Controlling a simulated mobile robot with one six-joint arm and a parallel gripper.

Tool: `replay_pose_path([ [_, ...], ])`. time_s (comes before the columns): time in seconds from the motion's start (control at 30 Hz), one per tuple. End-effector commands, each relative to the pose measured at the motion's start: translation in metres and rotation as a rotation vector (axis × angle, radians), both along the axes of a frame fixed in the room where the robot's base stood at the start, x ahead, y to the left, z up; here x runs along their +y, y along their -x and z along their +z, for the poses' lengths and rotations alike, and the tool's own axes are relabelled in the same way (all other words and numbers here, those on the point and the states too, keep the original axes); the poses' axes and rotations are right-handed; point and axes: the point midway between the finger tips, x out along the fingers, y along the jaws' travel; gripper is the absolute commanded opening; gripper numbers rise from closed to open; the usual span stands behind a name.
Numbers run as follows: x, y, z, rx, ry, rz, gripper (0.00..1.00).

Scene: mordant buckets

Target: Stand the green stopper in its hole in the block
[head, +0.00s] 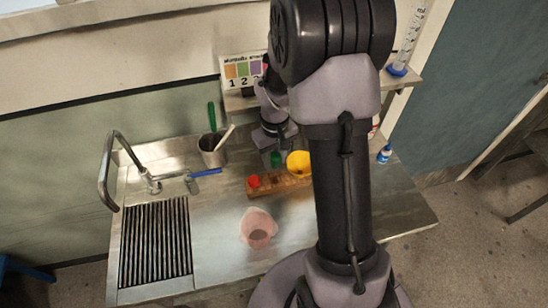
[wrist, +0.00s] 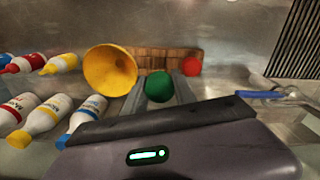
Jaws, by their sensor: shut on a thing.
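My gripper (head: 276,153) is shut on the green stopper (head: 276,160). In the wrist view the stopper (wrist: 159,86) shows as a round green top between the two fingers. The wooden block (head: 290,187) lies on the steel counter just beyond it in the wrist view (wrist: 152,60). The red stopper (head: 253,181) stands at the block's left end in the head view. The yellow funnel (head: 298,162) is wide end up at the block's right part. The green stopper's lower part and its hole are hidden, and I cannot tell its height above the block.
A steel pot (head: 212,150) with tools stands to the left. Several labelled bottles (wrist: 38,119) stand left in the wrist view. The sink drainer (head: 155,243) is at the left.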

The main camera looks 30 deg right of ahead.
Motion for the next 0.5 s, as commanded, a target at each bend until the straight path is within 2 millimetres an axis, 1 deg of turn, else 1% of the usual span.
replay_pose_path([
  [0.17, 0.000, 0.000, -0.016, 0.001, 0.000, -0.001, 0.00],
  [0.4, 0.000, 0.000, -0.048, 0.000, 0.000, 0.000, 0.00],
  [0.5, 0.000, 0.000, -0.056, 0.000, 0.000, 0.000, 0.00],
])
